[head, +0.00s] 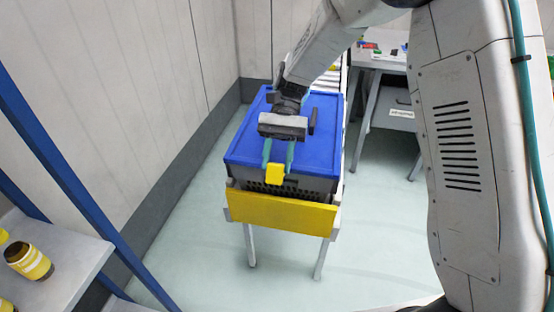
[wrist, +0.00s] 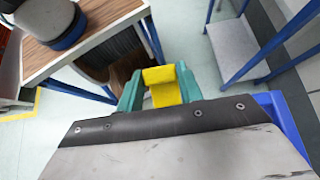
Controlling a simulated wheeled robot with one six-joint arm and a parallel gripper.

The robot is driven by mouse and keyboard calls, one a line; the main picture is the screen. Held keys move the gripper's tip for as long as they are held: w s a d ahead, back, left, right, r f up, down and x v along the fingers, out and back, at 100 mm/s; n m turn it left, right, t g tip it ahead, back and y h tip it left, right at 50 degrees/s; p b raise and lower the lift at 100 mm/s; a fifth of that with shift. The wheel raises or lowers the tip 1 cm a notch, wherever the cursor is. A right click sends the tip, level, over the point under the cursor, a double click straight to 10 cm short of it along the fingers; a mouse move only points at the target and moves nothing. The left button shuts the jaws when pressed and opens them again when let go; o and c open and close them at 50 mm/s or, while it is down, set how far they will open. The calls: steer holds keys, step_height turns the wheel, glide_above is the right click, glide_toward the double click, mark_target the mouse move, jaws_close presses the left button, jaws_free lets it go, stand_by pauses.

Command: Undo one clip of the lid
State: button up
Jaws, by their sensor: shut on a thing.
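A dark crate (head: 318,188) with a flat blue lid (head: 243,143) stands on a narrow stand. A yellow clip (head: 275,174) sits at the middle of the lid's near edge; it also shows in the wrist view (wrist: 161,86). My gripper (head: 278,166) reaches over the lid from the far side, with its teal fingers on either side of the clip. The fingers (wrist: 157,88) are shut on the clip. The clip looks raised at the lid edge, but I cannot tell if it is fully free of the rim. Part of the lid is hidden under my wrist.
A yellow board (head: 282,213) runs across the stand's front, just below the crate. A shelf with yellow-banded jars (head: 30,262) and blue posts is at the left. A workbench (head: 385,62) stands at the back right. The floor around the stand is clear.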

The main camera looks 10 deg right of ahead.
steer(key=o, duration=1)
steer(key=shift+v, duration=3.9)
